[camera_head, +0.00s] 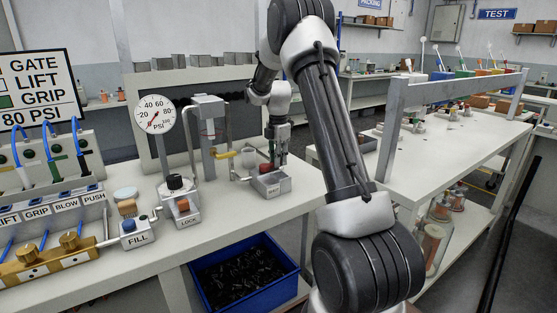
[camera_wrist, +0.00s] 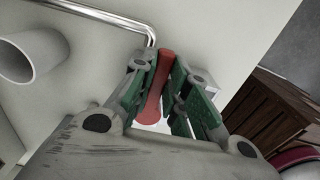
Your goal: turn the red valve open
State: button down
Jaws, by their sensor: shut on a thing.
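The red valve handle (camera_wrist: 158,88) is a long red bar between my gripper's two green-padded fingers in the wrist view. My gripper (camera_wrist: 160,90) is shut on it. In the head view my gripper (camera_head: 275,160) points down at a small grey box (camera_head: 272,187) with a label that I cannot read surely. A bit of the red valve (camera_head: 265,169) shows there on top of the box. The fingers hide part of the handle, and its open or closed position cannot be told.
A yellow-handled tap (camera_head: 224,155) and a metal stand (camera_head: 207,130) are left of my gripper. A pressure gauge (camera_head: 155,115), a LOCK box (camera_head: 186,212) and a FILL box (camera_head: 136,233) are further left. A blue bin (camera_head: 245,285) stands below the bench. A white cup (camera_wrist: 35,55) is close by.

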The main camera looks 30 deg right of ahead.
jog(key=shift+w, duration=0.1)
jog(key=c, duration=1.4)
grip_release()
notch_tip(320, 180, up, 12)
